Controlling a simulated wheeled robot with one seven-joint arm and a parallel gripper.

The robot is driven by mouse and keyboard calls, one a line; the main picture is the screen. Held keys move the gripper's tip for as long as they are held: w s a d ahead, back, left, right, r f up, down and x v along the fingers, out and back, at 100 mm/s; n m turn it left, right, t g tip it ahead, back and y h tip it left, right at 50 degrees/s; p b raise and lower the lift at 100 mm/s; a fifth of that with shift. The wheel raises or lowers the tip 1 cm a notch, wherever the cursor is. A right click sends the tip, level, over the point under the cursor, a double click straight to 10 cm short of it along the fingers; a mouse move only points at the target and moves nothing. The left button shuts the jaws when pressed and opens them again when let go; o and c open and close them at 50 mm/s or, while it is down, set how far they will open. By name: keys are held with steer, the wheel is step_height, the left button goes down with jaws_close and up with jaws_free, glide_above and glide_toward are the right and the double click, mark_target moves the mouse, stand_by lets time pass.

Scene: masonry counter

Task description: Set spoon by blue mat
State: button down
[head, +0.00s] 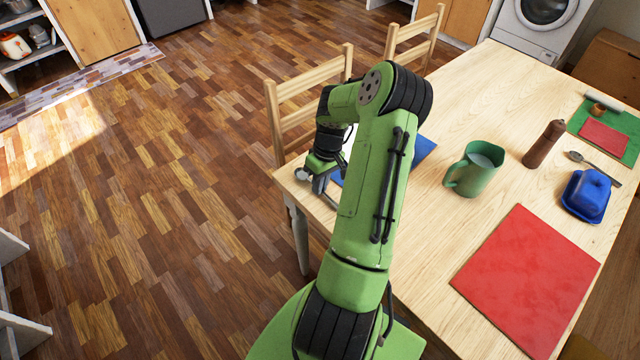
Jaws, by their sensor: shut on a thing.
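The blue mat (424,149) lies on the wooden table near its far left edge, and my arm hides most of it. My gripper (320,182) is low over the table's left corner, left of the mat. It is shut on what looks like a spoon (302,174), whose rounded grey end shows at the left of the fingers. The rest of it is hidden, and I cannot tell whether it touches the table. Another spoon (592,165) lies at the right, by the blue butter dish.
A green jug (475,169), a brown mill (544,144) and the butter dish (586,195) stand on the table (440,250). A red mat (527,278) lies in front. Two wooden chairs (309,90) stand behind the table's far edge.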

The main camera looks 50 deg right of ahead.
steer(key=c, duration=1.7)
jaws_free()
steer(key=shift+f, duration=0.15)
steer(key=o, duration=0.5)
